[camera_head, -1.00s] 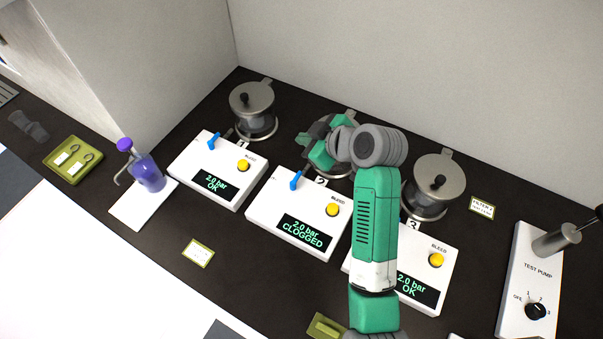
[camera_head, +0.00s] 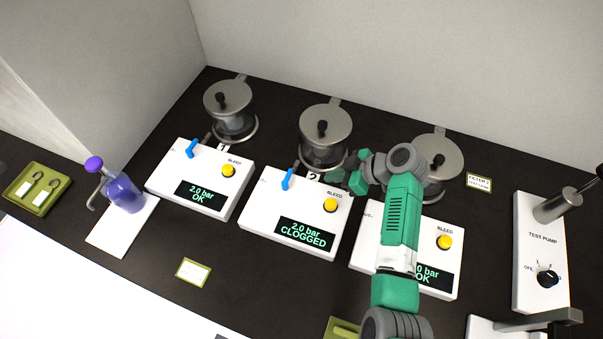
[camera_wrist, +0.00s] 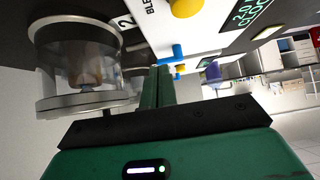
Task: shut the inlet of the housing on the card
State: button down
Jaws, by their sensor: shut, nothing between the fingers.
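A small card (camera_head: 479,182) stands at the right behind the units; it appears to begin with "FILTER", but its number is too small to read surely. The housing numbered 2 (camera_head: 325,128) is a steel-lidded clear bowl behind the middle unit (camera_head: 258,222), whose display reads 2.0 bar CLOGGED. That unit's blue lever (camera_head: 287,180) sits at its back left; it also shows beyond my fingertips in the wrist view (camera_wrist: 172,53). My gripper (camera_head: 346,176) is shut and empty, low beside housing 2, right of the lever and apart from it. It shows in the wrist view (camera_wrist: 158,76).
Housing 1 (camera_head: 230,102) and its unit stand left, with a blue lever (camera_head: 191,148). Housing 3 (camera_head: 438,152) and its unit are partly behind my arm. A yellow bleed button (camera_head: 330,205) is near my gripper. A purple bottle (camera_head: 124,194) and a test pump (camera_head: 540,262) stand at the sides.

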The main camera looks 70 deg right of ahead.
aim_at(288, 179)
jog(key=x, duration=0.6)
jog(key=w, duration=0.3)
jog(key=shift+w+f, duration=0.25)
jog(key=shift+w, duration=0.15)
jog(key=shift+w+a, duration=0.1)
jog(key=shift+w, duration=0.4)
jog(key=shift+f, duration=0.1)
